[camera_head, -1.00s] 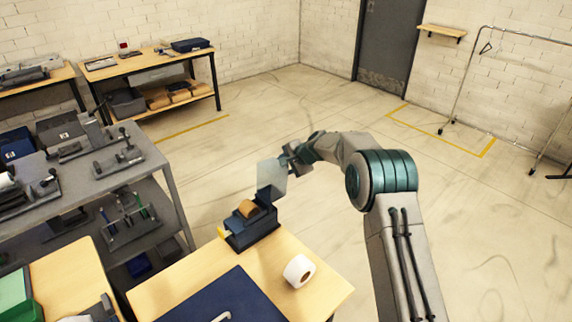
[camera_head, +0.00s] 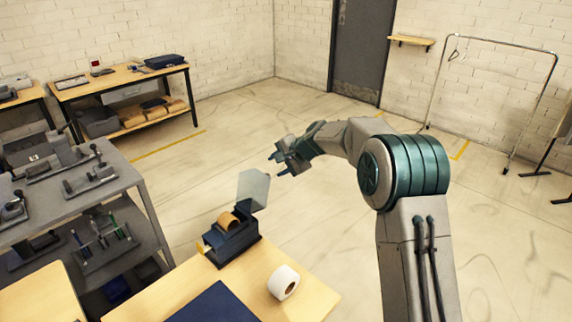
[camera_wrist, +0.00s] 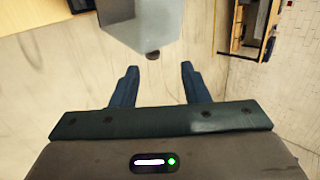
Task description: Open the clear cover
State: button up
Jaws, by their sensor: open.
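The clear cover (camera_head: 253,190) stands raised and tilted up from the dark blue dispenser (camera_head: 232,243) on the wooden table. A brown roll (camera_head: 228,221) shows inside the open dispenser. In the wrist view the cover (camera_wrist: 140,22) is at the top, with a small dark knob (camera_wrist: 152,55) on its edge. My gripper (camera_head: 277,165) is above and behind the cover in the head view, apart from it. Its two blue fingers (camera_wrist: 157,72) are spread and empty, with the knob just beyond them and a gap between.
A grey shelf rack (camera_head: 130,178) with tools stands at the left. The floor beyond the table is clear.

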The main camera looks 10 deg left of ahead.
jog(key=shift+b+v, duration=0.3)
jog(key=shift+v, duration=1.65)
